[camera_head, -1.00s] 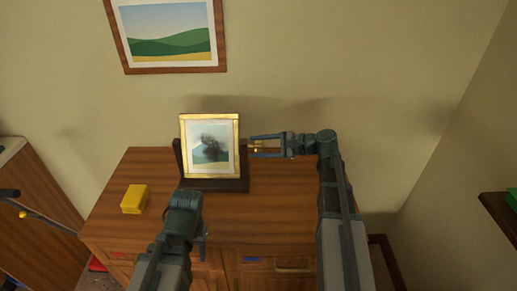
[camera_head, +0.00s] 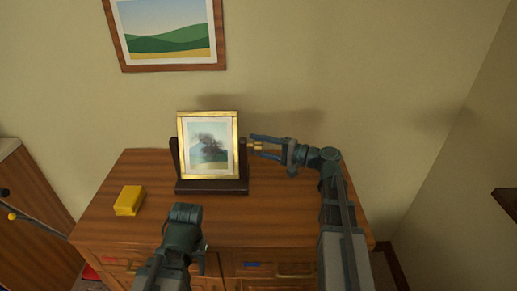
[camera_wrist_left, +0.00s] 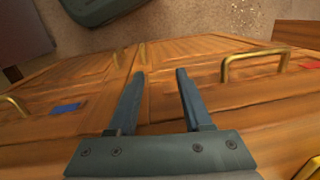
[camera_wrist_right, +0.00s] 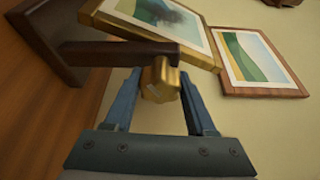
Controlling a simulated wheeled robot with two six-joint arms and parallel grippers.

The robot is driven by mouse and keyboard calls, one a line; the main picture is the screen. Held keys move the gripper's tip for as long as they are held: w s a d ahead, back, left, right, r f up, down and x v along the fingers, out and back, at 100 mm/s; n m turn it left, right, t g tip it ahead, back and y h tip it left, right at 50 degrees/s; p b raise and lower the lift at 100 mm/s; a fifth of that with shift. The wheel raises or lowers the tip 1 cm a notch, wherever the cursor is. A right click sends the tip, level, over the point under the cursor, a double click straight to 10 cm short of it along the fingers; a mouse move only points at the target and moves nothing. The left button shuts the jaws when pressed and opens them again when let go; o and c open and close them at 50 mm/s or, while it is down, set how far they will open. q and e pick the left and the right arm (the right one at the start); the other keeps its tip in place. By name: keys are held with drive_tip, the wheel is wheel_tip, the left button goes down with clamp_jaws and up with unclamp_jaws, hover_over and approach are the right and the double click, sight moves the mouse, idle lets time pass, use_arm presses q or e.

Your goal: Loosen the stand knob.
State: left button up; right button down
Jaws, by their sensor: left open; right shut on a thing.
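A dark wooden stand (camera_head: 212,187) on the cabinet top holds a gold-framed picture (camera_head: 208,146) between two posts. The brass stand knob (camera_head: 256,146) sticks out from its right post, and it also shows large in the right wrist view (camera_wrist_right: 160,80). My right gripper (camera_head: 252,146) reaches in from the right, its two fingers shut on the knob from either side. My left gripper (camera_wrist_left: 160,72) is open and empty in front of the drawer fronts, away from the stand. In the head view its fingers are mostly hidden by its own arm.
A yellow box (camera_head: 129,200) lies on the cabinet top (camera_head: 285,215) to the left. A landscape picture (camera_head: 167,32) hangs on the wall above. Brass handles (camera_wrist_left: 255,64) project from the drawer fronts. The right part of the cabinet top is clear.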

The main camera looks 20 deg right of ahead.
drive_tip(key=shift+n, duration=0.3)
drive_tip(key=shift+c, duration=1.1)
unclamp_jaws()
drive_tip(key=v, duration=1.4)
drive_tip(key=shift+f, duration=0.25)
